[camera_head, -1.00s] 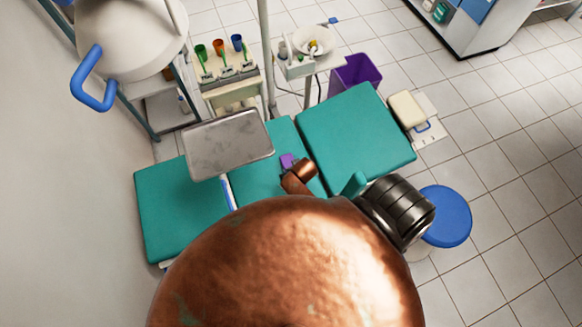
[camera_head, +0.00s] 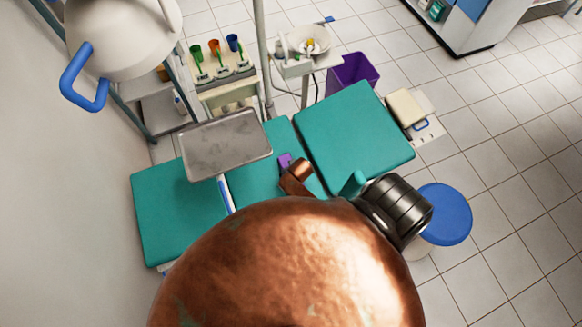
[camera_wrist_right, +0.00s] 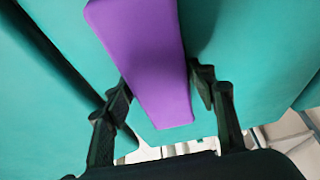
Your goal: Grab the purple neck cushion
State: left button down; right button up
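The purple neck cushion (camera_head: 284,160) shows as a small patch on the teal dental chair (camera_head: 345,135), partly hidden by my copper-coloured arm. In the right wrist view the cushion (camera_wrist_right: 145,55) is a long purple block over the teal surface. Its near end lies between the two black fingers of my right gripper (camera_wrist_right: 165,95). The fingers are apart, one on each side of the cushion; a small gap shows at the right finger, and I cannot tell whether the left finger touches it. My left gripper is not in view.
A metal tray (camera_head: 228,145) stands over the chair on the left. A large white lamp with a blue handle (camera_head: 82,75) hangs at upper left. A blue stool (camera_head: 446,214) stands at right, and a purple bin (camera_head: 352,72) is behind the chair. The tiled floor at right is clear.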

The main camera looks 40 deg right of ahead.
jog(key=c, duration=0.8)
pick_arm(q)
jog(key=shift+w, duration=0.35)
